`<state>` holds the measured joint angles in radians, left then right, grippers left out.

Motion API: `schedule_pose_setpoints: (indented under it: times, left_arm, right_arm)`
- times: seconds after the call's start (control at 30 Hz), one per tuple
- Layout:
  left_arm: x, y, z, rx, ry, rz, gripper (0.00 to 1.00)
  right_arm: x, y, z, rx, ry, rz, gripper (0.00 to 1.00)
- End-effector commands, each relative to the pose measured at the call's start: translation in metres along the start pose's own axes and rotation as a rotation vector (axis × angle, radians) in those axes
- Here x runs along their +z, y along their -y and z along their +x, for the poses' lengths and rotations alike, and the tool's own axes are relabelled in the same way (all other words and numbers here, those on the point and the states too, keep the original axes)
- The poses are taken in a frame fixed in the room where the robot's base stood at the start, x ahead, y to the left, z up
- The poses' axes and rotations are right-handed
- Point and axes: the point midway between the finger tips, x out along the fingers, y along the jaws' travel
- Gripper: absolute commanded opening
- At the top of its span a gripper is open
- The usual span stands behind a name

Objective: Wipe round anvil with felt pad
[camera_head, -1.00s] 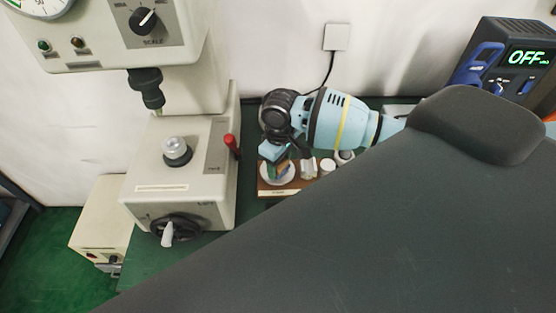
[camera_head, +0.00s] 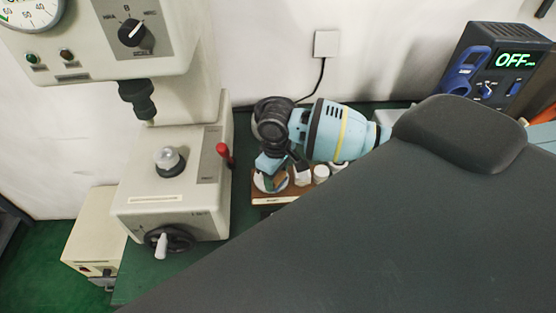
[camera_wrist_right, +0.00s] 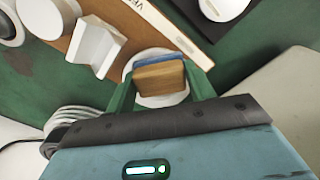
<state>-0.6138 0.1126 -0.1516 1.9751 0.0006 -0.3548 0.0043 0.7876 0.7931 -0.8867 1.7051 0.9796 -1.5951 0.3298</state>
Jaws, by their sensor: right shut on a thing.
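The round anvil (camera_head: 168,158) is a small silvery disc on a dark collar, on top of the beige tester's body at left in the head view. My right gripper (camera_head: 272,165) is to its right, pointing down over a brown tray. In the right wrist view, the green fingers of my right gripper (camera_wrist_right: 160,76) are shut on the felt pad (camera_wrist_right: 161,79), a block with a wood-coloured face and a blue layer behind. The pad is at a white round dish (camera_wrist_right: 158,101); I cannot tell whether they touch. My left gripper is out of view.
The beige tester (camera_head: 140,205) has a spindle (camera_head: 138,98) above the anvil and a red-handled lever (camera_head: 224,153) on the side near my gripper. White blocks and jars (camera_head: 321,174) stand on the tray (camera_head: 268,199). A blue device (camera_head: 500,62) reading OFF stands at right.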

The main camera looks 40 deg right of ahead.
Motion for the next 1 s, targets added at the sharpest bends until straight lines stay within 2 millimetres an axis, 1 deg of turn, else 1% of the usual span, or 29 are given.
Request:
schedule_pose_setpoints:
  times: [0.03,0.3,0.63,1.0]
  left_arm:
    - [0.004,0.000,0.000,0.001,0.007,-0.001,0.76]
    - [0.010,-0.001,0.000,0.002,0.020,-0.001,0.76]
    - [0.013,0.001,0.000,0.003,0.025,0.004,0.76]
    - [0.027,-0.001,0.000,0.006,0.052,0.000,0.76]
  right_arm:
    - [-0.004,-0.002,0.002,-0.001,0.003,0.003,0.31]
    - [-0.019,-0.010,0.001,0.000,0.004,0.002,0.31]
    - [-0.024,-0.013,0.000,0.000,0.002,0.001,0.31]
    - [-0.048,-0.024,0.002,-0.002,0.004,0.001,0.31]
